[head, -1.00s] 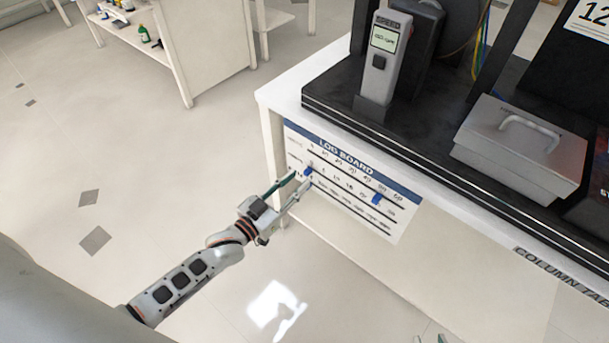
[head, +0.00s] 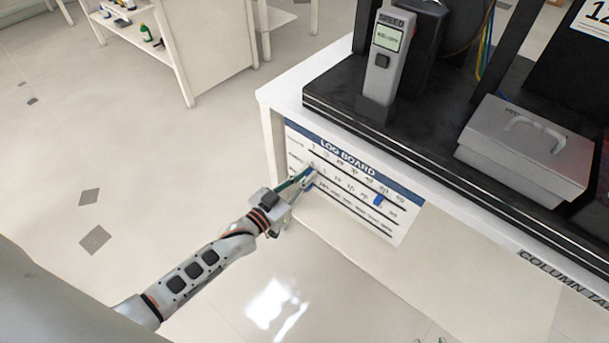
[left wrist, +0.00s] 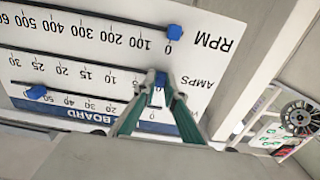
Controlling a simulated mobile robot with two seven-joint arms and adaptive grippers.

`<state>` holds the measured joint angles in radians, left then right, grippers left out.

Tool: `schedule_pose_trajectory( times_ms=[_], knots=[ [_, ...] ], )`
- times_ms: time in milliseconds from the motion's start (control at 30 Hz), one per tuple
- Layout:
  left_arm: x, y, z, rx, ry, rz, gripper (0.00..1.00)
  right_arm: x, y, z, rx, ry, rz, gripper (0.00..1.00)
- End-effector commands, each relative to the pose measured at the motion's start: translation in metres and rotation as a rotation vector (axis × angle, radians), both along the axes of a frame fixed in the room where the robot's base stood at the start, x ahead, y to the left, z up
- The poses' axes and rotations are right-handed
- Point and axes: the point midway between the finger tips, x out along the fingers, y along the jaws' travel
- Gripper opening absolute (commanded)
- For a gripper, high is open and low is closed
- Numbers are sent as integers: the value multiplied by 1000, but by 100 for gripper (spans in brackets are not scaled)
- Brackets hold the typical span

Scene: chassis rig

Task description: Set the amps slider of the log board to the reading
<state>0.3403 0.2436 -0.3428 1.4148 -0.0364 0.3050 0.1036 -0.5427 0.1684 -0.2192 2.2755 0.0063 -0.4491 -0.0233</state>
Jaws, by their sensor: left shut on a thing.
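The log board (head: 398,229) is a white panel with slotted scales on the front of the workbench; it shows upside down in the left wrist view (left wrist: 215,55). My left gripper (head: 312,172) is shut on the blue amps slider (left wrist: 160,79), at the low end of the AMPS scale. The fingers hide part of the slider and the scale beside it. The blue RPM slider (left wrist: 174,31) sits at 0. Another blue slider (left wrist: 36,92) is near 50 on the scale closest to the board's title. Only my right gripper's fingertips (head: 430,340) show, apart, at the bottom edge.
A grey speed meter (head: 382,70) stands on the black bench top; its small display is too blurred to read surely. A grey lidded box (head: 522,150) with a handle lies to its right. The floor left of the bench is clear.

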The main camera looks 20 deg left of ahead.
Motion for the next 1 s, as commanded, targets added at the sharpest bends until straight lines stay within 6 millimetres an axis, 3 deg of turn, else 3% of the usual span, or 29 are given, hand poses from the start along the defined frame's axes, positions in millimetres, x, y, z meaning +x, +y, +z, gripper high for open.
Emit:
schedule_pose_trajectory(
  times_ms=[300,500,900,933,1000],
  knots=[
    [-27,-75,2,-7,1,-1,0,3,-2,6,-8,-11,-1,28],
    [-40,-109,0,-2,2,-1,0,-3,-4,-1,-10,6,-3,28],
    [-43,-116,-1,1,2,-1,0,-2,-4,1,-8,3,-7,28],
    [-43,-116,-1,1,2,-1,18,-2,-4,1,-8,2,-7,28],
    [-43,-116,-1,1,2,-1,28,-2,-4,1,-8,2,-7,28]
  ],
)
